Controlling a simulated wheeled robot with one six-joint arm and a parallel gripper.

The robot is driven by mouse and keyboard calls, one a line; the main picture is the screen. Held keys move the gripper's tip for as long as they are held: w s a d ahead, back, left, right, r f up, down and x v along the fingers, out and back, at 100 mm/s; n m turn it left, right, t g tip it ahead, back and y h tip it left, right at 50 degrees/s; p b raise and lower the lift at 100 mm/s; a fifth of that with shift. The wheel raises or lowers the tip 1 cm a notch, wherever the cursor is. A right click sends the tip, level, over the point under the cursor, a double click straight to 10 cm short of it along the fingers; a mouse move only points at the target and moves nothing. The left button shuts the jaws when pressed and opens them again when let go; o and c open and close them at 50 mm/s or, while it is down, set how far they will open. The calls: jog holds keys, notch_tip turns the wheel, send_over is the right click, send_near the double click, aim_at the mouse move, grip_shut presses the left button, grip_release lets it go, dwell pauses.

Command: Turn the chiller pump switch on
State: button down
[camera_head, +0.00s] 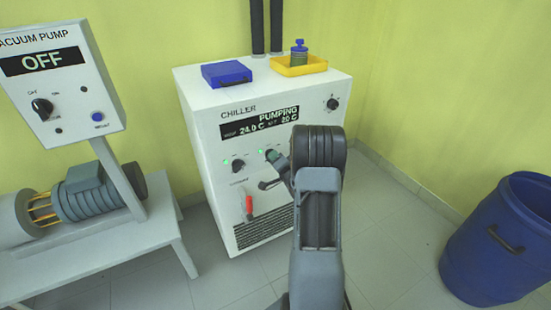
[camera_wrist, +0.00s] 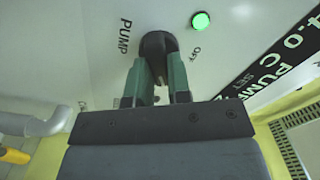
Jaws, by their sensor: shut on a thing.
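The white chiller (camera_head: 212,117) stands in the middle of the head view. Its display (camera_head: 262,121) reads PUMPING, 24.0 C and SET 20 C. My gripper (camera_head: 275,160) is at the front panel, at the right one of two lower knobs. In the wrist view my gripper (camera_wrist: 160,82) has its two green fingers closed on the dark pump switch (camera_wrist: 155,46), one on each side. PUMP and OFF labels flank the switch. A green lamp (camera_wrist: 200,21) beside it is lit. The fingers hide part of the switch, and its exact pointing direction is hard to tell.
A second chiller knob (camera_head: 238,166) sits left of my gripper, above a red-handled valve (camera_head: 248,206). A blue box (camera_head: 227,73) and a yellow tray (camera_head: 299,66) lie on top. The vacuum pump panel (camera_head: 62,85) reads OFF at left. A blue barrel (camera_head: 497,240) stands right.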

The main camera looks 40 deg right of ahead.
jog(key=c, duration=1.1)
grip_release()
jog(key=shift+o, duration=0.2)
jog(key=s+a+p, duration=0.1)
jog(key=s+a, duration=0.1)
jog(key=s, duration=1.1)
jog(key=shift+s+p, duration=0.35)
jog(key=shift+p, duration=0.05)
jog(key=shift+d, duration=0.1)
